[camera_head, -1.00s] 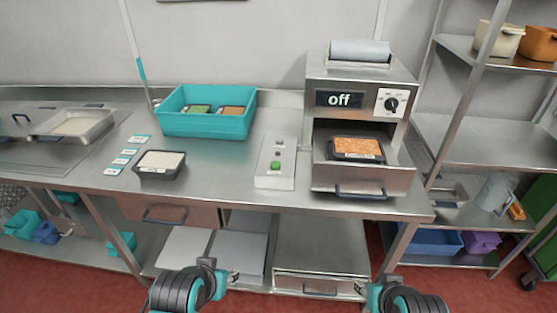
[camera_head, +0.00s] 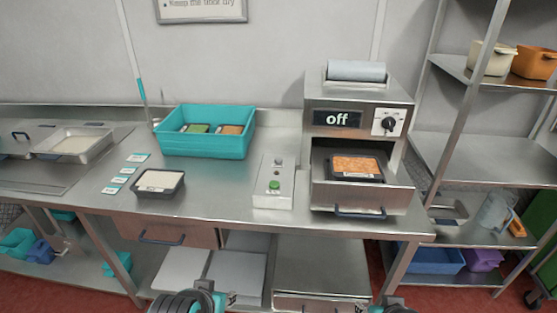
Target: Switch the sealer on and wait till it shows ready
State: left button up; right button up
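The sealer (camera_head: 357,95) is a steel machine at the right end of the counter, with a film roll (camera_head: 356,71) on top. Its display (camera_head: 337,119) reads "off". A black rotary knob (camera_head: 389,124) sits on a white plate right of the display. A black tray of orange food (camera_head: 357,167) lies in the sealer's open drawer (camera_head: 360,197). My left gripper (camera_head: 228,299) is at the bottom edge, below the counter and away from the sealer; its fingers are mostly cut off. My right arm shows only a sliver at the bottom edge, below the sealer; its fingers are not clearly visible.
A control box (camera_head: 274,182) with a green button stands left of the sealer. A teal crate (camera_head: 205,143) holds two trays. A black tray with pale contents (camera_head: 160,182) and several labels lie on the left. A steel shelf rack (camera_head: 474,146) stands at right.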

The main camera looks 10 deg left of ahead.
pick_arm(q)
grip_shut()
dwell(0.9)
jog(key=shift+d, duration=0.1)
